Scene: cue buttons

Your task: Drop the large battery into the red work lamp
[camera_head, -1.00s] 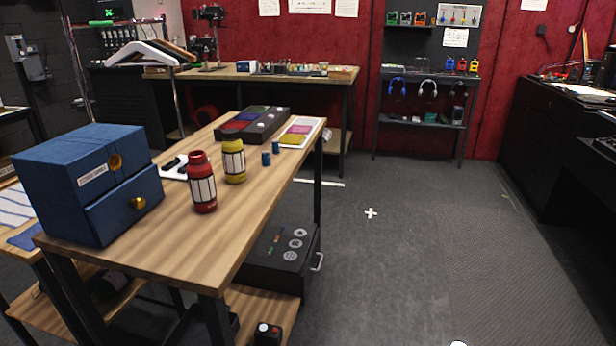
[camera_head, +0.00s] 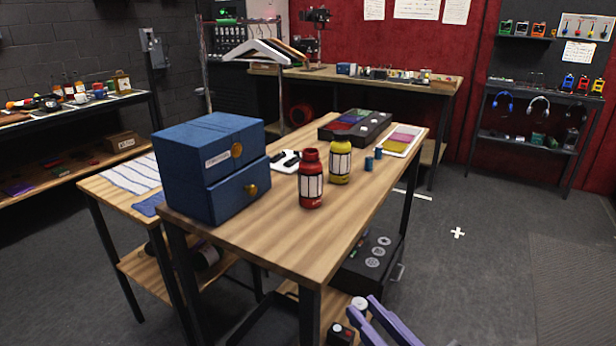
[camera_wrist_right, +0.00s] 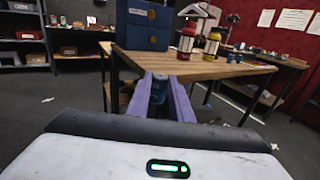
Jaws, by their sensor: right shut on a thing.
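The red work lamp (camera_head: 311,182) stands upright on the wooden table, with pale panels around its body and a round red top. It also shows in the right wrist view (camera_wrist_right: 186,43). My right gripper (camera_head: 361,307), with purple fingers, is low in front of the table's near right corner, apart from the lamp. It is shut on a dark blue cylinder, the large battery (camera_wrist_right: 159,83), in the right wrist view. In the head view only the battery's pale end (camera_head: 359,303) shows. My left gripper is not in view.
A yellow lamp (camera_head: 340,162) stands beside the red one, with two small blue batteries (camera_head: 368,164) to its right. A blue drawer box (camera_head: 210,165) fills the table's left end. The wooden tabletop (camera_head: 265,228) is clear in front of the red lamp.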

